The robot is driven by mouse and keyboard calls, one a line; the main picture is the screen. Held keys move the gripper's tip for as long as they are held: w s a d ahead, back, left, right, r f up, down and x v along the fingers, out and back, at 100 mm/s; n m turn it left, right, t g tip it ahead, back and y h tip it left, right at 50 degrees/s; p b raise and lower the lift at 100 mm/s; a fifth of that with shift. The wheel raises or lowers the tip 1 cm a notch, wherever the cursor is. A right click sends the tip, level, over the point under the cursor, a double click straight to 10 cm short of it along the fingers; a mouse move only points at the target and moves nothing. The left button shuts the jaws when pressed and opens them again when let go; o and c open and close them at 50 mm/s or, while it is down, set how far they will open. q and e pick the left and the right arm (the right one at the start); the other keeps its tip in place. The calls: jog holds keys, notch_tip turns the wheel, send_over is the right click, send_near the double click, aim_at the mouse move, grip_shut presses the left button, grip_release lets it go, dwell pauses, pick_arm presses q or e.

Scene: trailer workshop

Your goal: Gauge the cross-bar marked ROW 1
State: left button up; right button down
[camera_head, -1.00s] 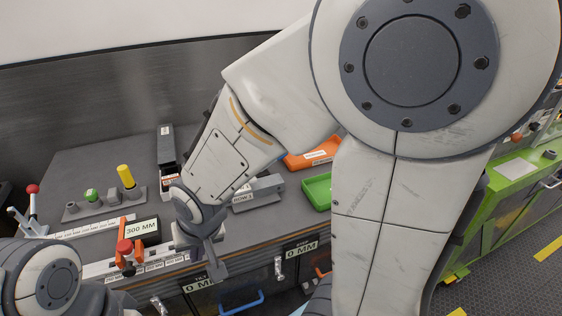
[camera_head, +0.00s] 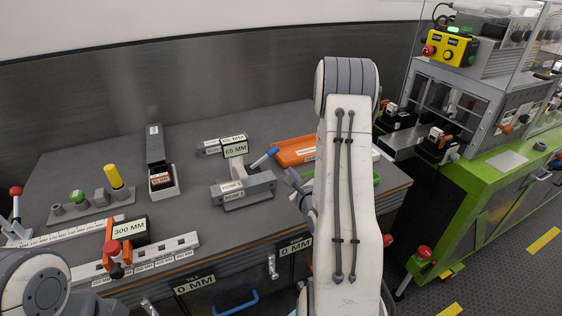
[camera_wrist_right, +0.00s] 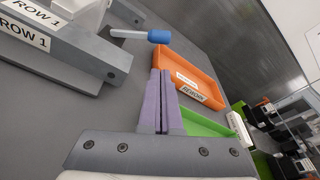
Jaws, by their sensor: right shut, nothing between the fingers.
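The grey cross-bar marked ROW 1 (camera_head: 262,190) lies on the bench in the head view, with ROW 1 labels on its top and front. It also shows at the upper left of the right wrist view (camera_wrist_right: 75,55). A block labelled 65 MM (camera_head: 235,151) stands just behind it. My right gripper (camera_wrist_right: 160,73) has its purple fingers shut together with nothing between them. It is right of the cross-bar and apart from it; in the head view my right arm hides most of it. My left arm shows at the lower left, but its gripper is not in view.
A blue-tipped rod (camera_head: 265,158) lies between the cross-bar and an orange tray (camera_head: 290,158). A green tray (camera_head: 376,179) is partly behind my arm. A dark 300 MM block (camera_head: 130,231) and white labelled rails stand left. A green-framed machine (camera_head: 480,170) is at right.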

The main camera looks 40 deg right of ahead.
aim_at(265, 158)
jog(key=shift+w+d, duration=0.15)
jog(key=shift+w, duration=0.35)
jog(key=p+x, duration=0.3)
jog(key=x, duration=0.5)
jog(key=shift+w+d+f, duration=0.15)
jog(key=shift+w, duration=0.3)
